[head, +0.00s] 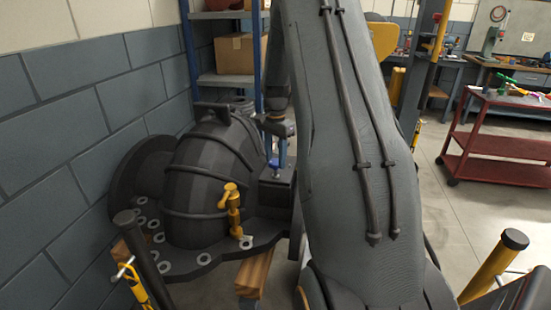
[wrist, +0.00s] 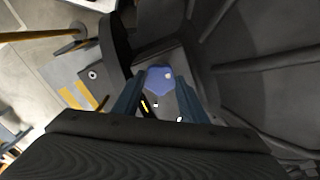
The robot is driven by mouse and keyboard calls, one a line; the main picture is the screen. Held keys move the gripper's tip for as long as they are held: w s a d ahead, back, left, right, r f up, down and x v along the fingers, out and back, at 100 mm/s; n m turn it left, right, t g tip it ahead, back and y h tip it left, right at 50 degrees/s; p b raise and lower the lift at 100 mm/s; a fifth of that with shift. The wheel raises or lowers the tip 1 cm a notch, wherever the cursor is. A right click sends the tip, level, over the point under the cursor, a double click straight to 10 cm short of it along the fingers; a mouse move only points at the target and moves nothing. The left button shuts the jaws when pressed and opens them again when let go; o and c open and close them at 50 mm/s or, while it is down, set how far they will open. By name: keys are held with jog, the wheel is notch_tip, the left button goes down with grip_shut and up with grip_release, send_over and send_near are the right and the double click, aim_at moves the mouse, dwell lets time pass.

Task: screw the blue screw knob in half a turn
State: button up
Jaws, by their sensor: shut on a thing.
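The blue screw knob (wrist: 159,77) shows in the wrist view as a faceted blue head with a small pale spot on it. It sits over a dark block on the casing. My gripper (wrist: 158,90) has one finger on each side of the knob and is shut on it. In the head view, the large dark rounded casing (head: 213,165) stands at the left. My gripper's fingers reach down over the dark block (head: 277,180) at its right side. There, the knob is hard to tell from the bluish fingers.
A yellow clamp (head: 233,207) stands on the casing's flange, which has several pale ringed holes. A block wall is close on the left. Shelves (head: 226,78) stand behind. A red cart (head: 500,140) is at the right, with open floor before it.

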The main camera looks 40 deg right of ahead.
aim_at(275, 162)
jog(key=shift+r+m, duration=0.1)
jog(key=shift+m, duration=0.3)
jog(key=o, duration=1.1)
jog(key=shift+c, duration=0.2)
jog(key=shift+r+b, duration=0.9)
jog(key=shift+r, duration=2.95)
jog(key=shift+a, duration=0.1)
jog(key=s+a+f+n, duration=0.1)
jog(key=s+a+n, duration=0.3)
jog(key=a, duration=0.5)
jog(key=s+a+f+n, duration=0.1)
jog(key=s+a+n, duration=0.4)
jog(key=a, duration=0.5)
jog(key=s+a+f+n, duration=0.2)
jog(key=s+a+n, duration=0.1)
jog(key=s+a, duration=0.2)
jog(key=s+a+f+n, duration=0.2)
jog(key=s+a+n, duration=0.2)
jog(key=s, duration=0.5)
jog(key=shift+s+a+n+t, duration=0.3)
jog(key=shift+s+a, duration=0.1)
jog(key=shift+a, duration=0.35)
